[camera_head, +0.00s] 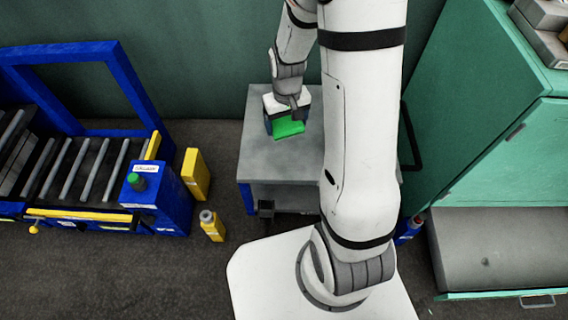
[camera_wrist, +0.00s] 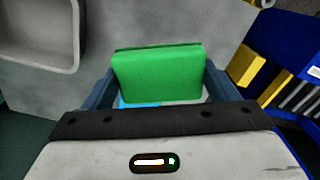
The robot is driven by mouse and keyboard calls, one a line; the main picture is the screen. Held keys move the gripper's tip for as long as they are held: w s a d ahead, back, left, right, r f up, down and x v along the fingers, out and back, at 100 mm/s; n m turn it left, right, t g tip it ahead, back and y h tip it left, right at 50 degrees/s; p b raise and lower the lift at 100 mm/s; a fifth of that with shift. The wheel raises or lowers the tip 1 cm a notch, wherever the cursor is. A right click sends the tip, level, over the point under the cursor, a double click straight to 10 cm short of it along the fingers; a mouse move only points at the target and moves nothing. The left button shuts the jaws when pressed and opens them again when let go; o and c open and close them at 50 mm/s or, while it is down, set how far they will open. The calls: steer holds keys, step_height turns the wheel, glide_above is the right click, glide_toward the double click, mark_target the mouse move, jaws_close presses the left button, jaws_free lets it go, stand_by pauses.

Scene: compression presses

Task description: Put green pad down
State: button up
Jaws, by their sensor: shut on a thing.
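The green pad (camera_wrist: 160,75) is a flat-faced block held between the two blue fingers of my gripper (camera_wrist: 158,88) in the wrist view. In the head view the green pad (camera_head: 288,128) shows below my gripper (camera_head: 286,116), over the grey top of a small table (camera_head: 300,158). My gripper is shut on the pad. A small patch of light blue shows just under the pad's lower edge in the wrist view. I cannot tell whether the pad touches the tabletop.
A grey tray (camera_wrist: 75,60) lies at the upper left of the wrist view. A blue roller conveyor (camera_head: 165,200) with yellow posts (camera_head: 195,174) stands left of the table. A green cabinet (camera_head: 500,160) stands on the right. The table's front part is bare.

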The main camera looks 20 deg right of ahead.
mark_target(287, 153)
steer(key=shift+s+f+b, duration=0.4)
steer(key=shift+f+b, duration=0.15)
steer(key=shift+b, duration=0.25)
step_height(287, 153, down, 10)
steer(key=b, duration=0.4)
steer(key=shift+r, duration=0.25)
steer(key=shift+f, duration=0.2)
steer(key=o, duration=0.9)
steer(key=shift+r, duration=0.1)
